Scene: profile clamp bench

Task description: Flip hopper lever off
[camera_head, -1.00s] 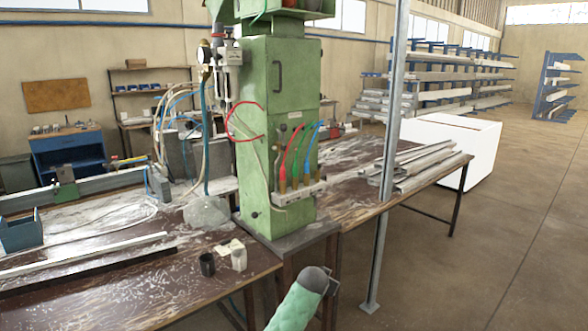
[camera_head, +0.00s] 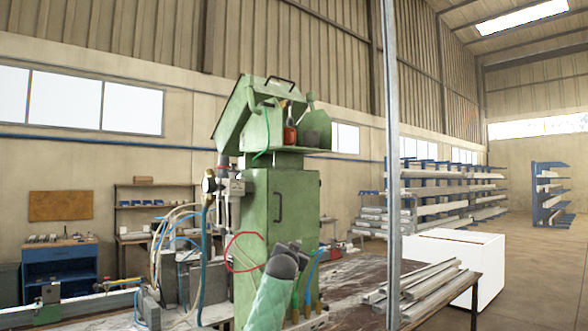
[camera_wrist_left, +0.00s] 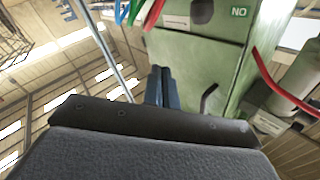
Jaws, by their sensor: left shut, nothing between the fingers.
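The green machine (camera_head: 281,200) stands on the bench with a hopper (camera_head: 240,110) on top. In the left wrist view the shut fingers (camera_wrist_left: 160,72) point toward the green cabinet (camera_wrist_left: 195,50). The lever is not identifiable there. My right gripper is not in view.
A red bottle-like item (camera_head: 290,133) sits on the shelf beside the lever. A grey post (camera_head: 392,180) rises right of the machine. A red hose (camera_head: 238,252) loops at its left. Metal profiles (camera_head: 425,285) lie on the bench to the right.

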